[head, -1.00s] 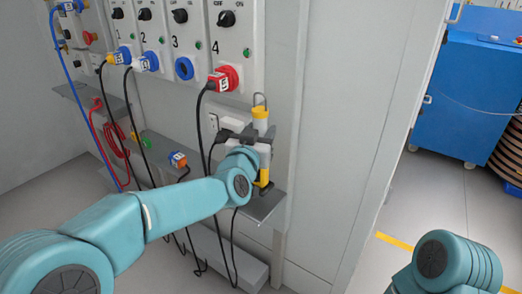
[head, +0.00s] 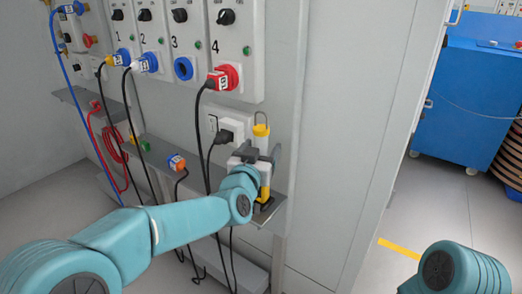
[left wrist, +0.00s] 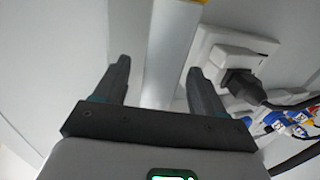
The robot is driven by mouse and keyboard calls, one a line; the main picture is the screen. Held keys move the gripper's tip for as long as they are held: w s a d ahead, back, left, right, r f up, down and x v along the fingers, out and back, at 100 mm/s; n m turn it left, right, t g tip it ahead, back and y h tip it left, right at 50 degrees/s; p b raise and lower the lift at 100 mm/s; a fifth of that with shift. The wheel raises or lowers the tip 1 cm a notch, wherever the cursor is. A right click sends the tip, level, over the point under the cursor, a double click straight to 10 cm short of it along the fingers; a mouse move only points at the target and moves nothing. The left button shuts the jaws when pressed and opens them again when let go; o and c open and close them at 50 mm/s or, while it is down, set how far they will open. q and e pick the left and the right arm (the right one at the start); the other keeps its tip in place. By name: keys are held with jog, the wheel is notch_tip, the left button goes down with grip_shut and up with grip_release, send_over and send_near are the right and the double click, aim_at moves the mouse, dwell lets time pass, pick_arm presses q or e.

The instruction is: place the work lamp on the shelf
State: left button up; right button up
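The work lamp (head: 261,130) is a slim upright tube with a yellow top, a wire hook, a yellow lower part and a dark foot. It stands at the right end of the grey shelf (head: 220,195), its foot appearing to rest there. My left gripper (head: 259,154) is around its middle and partly hides it. In the left wrist view, the lamp's white tube (left wrist: 171,50) is between the two spread fingers of the left gripper (left wrist: 160,80), with a gap on each side. My right arm shows at lower right, but its gripper is out of view.
A wall socket with a black plug (head: 225,136) is just behind the lamp. Black cables hang past the shelf near my left arm.

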pick_arm(q)
jog(key=shift+r, duration=0.1)
jog(key=shift+s+r, duration=0.1)
jog(key=p+v, duration=0.1)
jog(key=v, duration=1)
jog(key=shift+s, duration=0.35)
jog(key=shift+a, duration=0.2)
